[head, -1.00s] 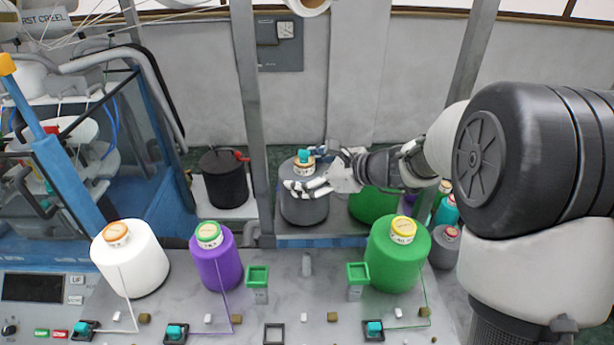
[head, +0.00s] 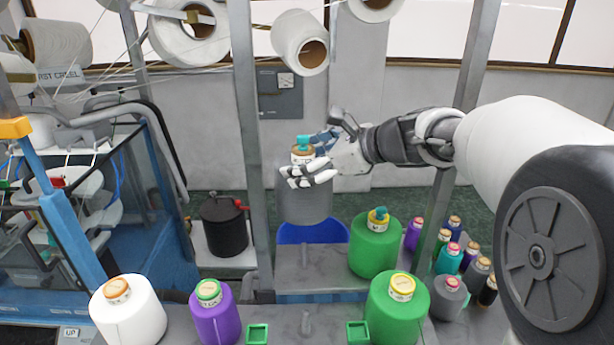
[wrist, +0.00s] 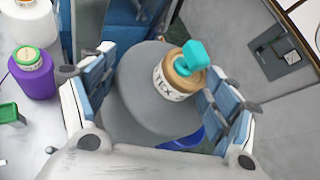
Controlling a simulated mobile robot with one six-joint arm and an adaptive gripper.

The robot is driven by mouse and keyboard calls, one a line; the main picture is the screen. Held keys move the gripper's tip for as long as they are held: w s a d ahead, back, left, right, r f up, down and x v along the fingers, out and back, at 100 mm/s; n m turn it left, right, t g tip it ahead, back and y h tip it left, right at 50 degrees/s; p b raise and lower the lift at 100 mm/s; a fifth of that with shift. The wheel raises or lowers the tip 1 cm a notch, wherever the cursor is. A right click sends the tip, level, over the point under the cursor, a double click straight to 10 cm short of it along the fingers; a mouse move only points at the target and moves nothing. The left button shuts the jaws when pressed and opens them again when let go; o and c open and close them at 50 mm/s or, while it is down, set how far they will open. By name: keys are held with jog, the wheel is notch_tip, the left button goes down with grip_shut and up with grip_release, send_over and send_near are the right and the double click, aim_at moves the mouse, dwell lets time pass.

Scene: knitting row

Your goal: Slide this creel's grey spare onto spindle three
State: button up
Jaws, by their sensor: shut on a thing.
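My gripper (head: 312,165) is shut on the grey cone (head: 303,205), which has a tan-rimmed label and a teal piece on top. The grey cone is upright and held up above the grey shelf (head: 310,270). In the wrist view the grey cone (wrist: 140,105) sits between my blue-padded fingers. On the machine's front top, a white cone (head: 128,312), a purple cone (head: 215,318) and a green cone (head: 391,312) stand in a row. A bare grey peg (head: 306,322) stands between the purple and green cones.
Small green square-topped posts (head: 257,333) flank the bare peg. Another green cone (head: 375,248) stands on the shelf. A blue bin (head: 312,232) is behind it. Several small cones (head: 449,258) stand at the right. A grey upright post (head: 250,150) is left of the grey cone.

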jog(key=shift+r, duration=0.75)
notch_tip(320, 180, up, 14)
jog(key=p, duration=1.2)
dwell(0.9)
